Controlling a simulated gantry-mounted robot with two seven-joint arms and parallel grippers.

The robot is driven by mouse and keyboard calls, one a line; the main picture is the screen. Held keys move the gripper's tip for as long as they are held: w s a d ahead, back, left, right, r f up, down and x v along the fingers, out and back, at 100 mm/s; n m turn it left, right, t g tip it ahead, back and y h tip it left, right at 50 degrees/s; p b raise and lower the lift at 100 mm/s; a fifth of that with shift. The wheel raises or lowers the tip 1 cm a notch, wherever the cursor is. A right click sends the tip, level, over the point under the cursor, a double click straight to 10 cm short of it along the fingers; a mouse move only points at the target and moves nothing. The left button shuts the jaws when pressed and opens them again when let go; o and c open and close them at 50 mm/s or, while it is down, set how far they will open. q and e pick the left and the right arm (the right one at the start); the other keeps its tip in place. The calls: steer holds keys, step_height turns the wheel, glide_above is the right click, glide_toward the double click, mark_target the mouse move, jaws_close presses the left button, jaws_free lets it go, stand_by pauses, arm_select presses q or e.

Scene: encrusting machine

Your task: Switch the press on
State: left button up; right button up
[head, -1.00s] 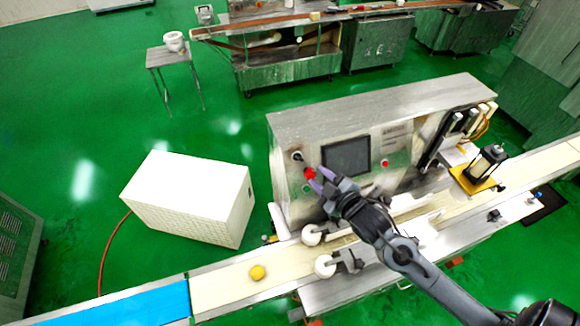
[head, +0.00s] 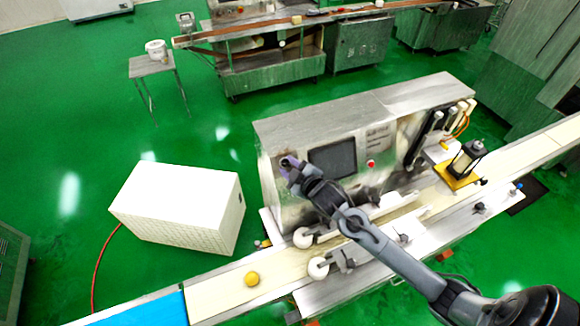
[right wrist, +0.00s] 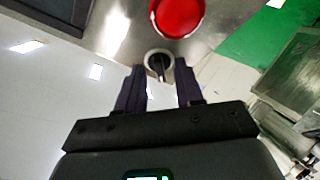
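The press is a steel box (head: 400,104) beside the conveyor, with a control panel on its front. In the right wrist view a black knob switch (right wrist: 158,64) in a silver ring sits on the panel, close to a large red button (right wrist: 178,14). My right gripper (head: 287,161) is at the panel's upper left corner and hides the knob and that button in the head view. In the right wrist view its fingers (right wrist: 159,72) are apart, on either side of the knob, with a visible gap. Whether they reach around it in depth is unclear. My left gripper is out of view.
A dark screen (head: 332,160) and a second red button (head: 371,163) are on the panel. A yellow ball (head: 252,279) lies on the conveyor belt (head: 222,297). A white box (head: 180,212) stands on the green floor at left. White rollers (head: 303,237) stand below the panel.

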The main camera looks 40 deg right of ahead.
steer(key=shift+c, duration=0.3)
jaws_close()
